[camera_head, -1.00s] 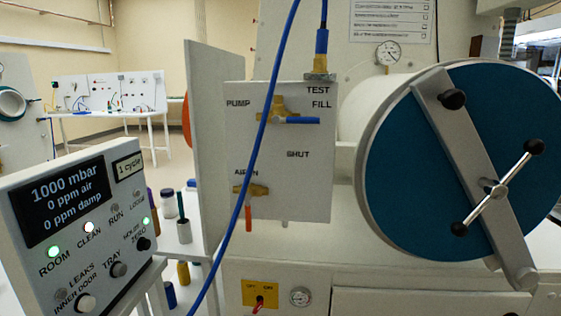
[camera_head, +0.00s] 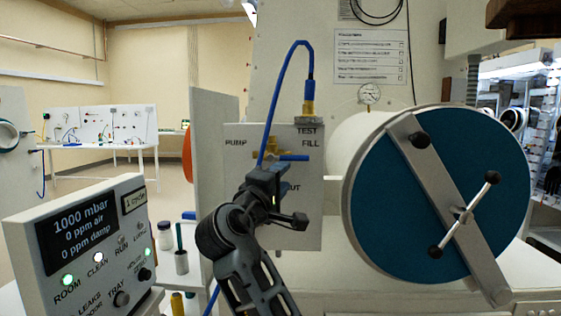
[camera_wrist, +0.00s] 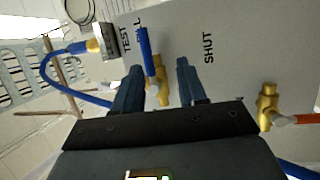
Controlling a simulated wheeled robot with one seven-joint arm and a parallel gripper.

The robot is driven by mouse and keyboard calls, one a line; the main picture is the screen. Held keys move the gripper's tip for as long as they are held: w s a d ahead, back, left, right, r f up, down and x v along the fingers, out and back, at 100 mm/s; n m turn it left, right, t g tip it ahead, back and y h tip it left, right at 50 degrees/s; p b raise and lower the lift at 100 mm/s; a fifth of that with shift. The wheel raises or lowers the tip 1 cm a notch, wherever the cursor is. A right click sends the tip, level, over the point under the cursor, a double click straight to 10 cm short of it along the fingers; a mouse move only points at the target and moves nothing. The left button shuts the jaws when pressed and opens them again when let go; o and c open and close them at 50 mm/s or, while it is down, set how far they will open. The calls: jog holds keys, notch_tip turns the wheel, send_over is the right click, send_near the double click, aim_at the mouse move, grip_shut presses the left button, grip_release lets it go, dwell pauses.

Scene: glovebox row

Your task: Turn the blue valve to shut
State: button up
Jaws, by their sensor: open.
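The blue valve has a blue lever (camera_head: 294,158) on a brass body (camera_head: 266,154), mounted on a white panel (camera_head: 308,225). In the head view the lever points right, below the FILL label. In the wrist view the blue lever (camera_wrist: 146,52) points towards FILL, and SHUT is printed farther right. My gripper (camera_head: 266,172) is in front of the panel just below the valve and hides part of the lettering. In the wrist view my gripper (camera_wrist: 157,66) is open, with the lever and brass body showing between and beyond its fingers. I cannot tell whether they touch.
A second brass valve (camera_wrist: 268,108) with an orange-red lever is close to the right finger in the wrist view. A blue hose (camera_head: 270,110) loops beside the valve to a fitting. A round blue door (camera_head: 410,220) with a bar handle is right; a display box (camera_head: 75,240) is left.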

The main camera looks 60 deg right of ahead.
aim_at(296, 159)
jog(key=shift+m+g, duration=0.3)
jog(key=shift+g, duration=0.2)
jog(key=d+r, duration=0.1)
jog(key=d, duration=0.1)
jog(key=d+r+p, duration=0.1)
jog(key=d, duration=0.2)
jog(key=d+r, duration=0.1)
jog(key=d, duration=0.1)
jog(key=shift+s+d+r+p, duration=0.1)
jog(key=shift+d+r+p, duration=0.05)
jog(key=shift+d+p, duration=0.25)
grip_shut()
